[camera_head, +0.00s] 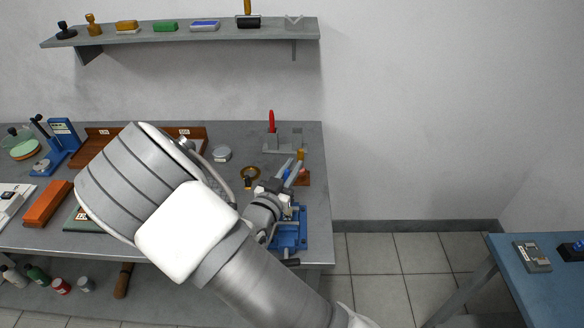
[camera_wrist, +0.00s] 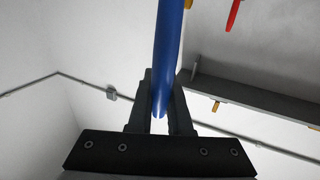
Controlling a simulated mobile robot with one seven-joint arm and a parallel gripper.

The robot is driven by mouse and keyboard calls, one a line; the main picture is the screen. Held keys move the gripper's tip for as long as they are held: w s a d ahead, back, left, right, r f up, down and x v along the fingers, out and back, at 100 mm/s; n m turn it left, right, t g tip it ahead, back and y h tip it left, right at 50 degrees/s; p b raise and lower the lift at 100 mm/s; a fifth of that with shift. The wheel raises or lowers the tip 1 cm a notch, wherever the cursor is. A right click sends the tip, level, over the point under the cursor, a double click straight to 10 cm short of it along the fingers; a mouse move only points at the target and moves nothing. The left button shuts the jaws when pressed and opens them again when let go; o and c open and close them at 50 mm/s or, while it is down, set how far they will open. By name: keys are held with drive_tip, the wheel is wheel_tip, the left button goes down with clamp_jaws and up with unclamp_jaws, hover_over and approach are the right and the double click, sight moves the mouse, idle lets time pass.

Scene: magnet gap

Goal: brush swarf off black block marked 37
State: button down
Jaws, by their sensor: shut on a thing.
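My gripper (camera_wrist: 160,98) is shut on a slim blue handle (camera_wrist: 168,40), which runs up out of the wrist view. The far end of the handle is out of that view, so I cannot tell whether it carries bristles. In the head view my gripper (camera_head: 287,180) is at the right end of the grey bench, above a blue vise-like fixture (camera_head: 290,238), partly hidden by my arm. I cannot make out a number 37 on any block. Swarf is too small to tell or hidden.
A rack (camera_head: 283,145) with a red-handled tool (camera_head: 271,121) stands behind my gripper. A ring (camera_head: 250,173) and a round grey piece (camera_head: 221,153) lie left. A wall shelf (camera_head: 180,36) holds several items. A blue table (camera_head: 545,285) is at right, across open floor.

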drive_tip(key=shift+f, duration=0.3)
drive_tip(key=shift+b, duration=0.3)
drive_tip(key=shift+w+d, duration=0.35)
drive_tip(key=shift+d, duration=0.1)
drive_tip(key=shift+s+a, duration=0.7)
drive_tip(key=shift+a, duration=0.2)
drive_tip(key=shift+d, duration=0.1)
